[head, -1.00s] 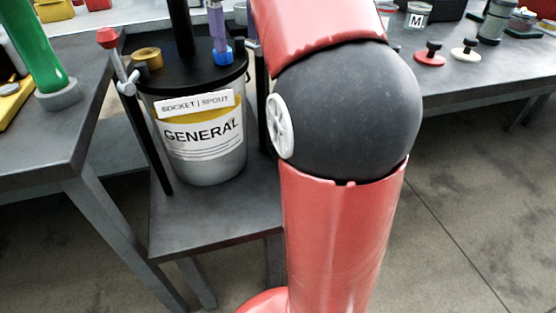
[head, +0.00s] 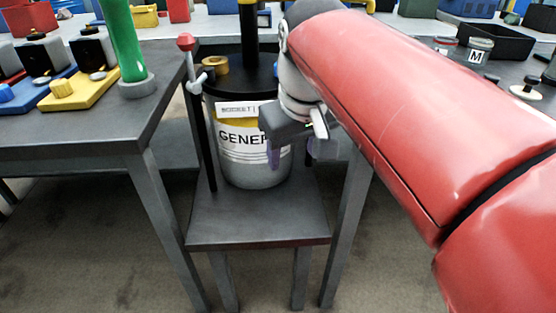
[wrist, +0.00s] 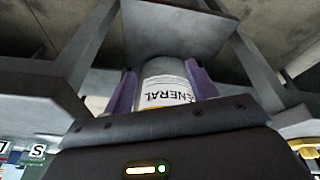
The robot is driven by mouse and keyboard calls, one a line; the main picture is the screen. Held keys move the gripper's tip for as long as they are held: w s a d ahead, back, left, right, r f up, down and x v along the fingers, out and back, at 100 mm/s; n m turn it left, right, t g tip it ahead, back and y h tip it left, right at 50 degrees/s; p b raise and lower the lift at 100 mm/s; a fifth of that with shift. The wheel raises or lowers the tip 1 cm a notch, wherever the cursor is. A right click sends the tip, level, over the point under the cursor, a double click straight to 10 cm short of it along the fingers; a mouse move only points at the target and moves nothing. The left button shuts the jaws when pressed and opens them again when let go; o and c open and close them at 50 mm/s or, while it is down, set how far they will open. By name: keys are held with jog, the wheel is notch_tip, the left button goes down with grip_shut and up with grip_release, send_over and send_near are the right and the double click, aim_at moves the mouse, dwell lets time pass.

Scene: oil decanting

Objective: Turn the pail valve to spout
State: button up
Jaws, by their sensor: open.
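The pail (head: 255,172) is grey with a black lid and a GENERAL label, and stands on a low grey stand. A smaller label (head: 236,108) above it is partly covered; only its SOCKET part shows. My gripper (head: 297,152) is in front of the pail's right side, its purple fingers pointing down, open and empty. In the wrist view the pail (wrist: 165,70) appears between the two spread fingers, beyond them. I cannot clearly make out the valve; my gripper and arm hide the lid's right side. A brass ring (head: 214,65) sits on the lid's left.
A red-knobbed clamp (head: 187,42) on a dark post stands at the pail's left. The left bench (head: 85,125) holds a green cylinder (head: 124,40) and a yellow block (head: 80,92). The right bench carries a jar marked M (head: 479,50) and a black tray (head: 495,42).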

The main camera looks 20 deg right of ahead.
jog(key=shift+m+t, duration=0.4)
jog(key=s+f, duration=0.1)
jog(key=f, duration=0.1)
jog(key=s+f, duration=0.2)
jog(key=shift+s+a+f, duration=0.1)
jog(key=shift+s+f, duration=0.2)
jog(key=shift+f, duration=0.05)
jog(key=s+a+f+t, duration=0.1)
jog(key=s+f, duration=0.3)
jog(key=f, duration=0.4)
jog(key=shift+s+a+m+y, duration=0.2)
jog(key=shift+m+y, duration=0.1)
jog(key=shift+m, duration=0.1)
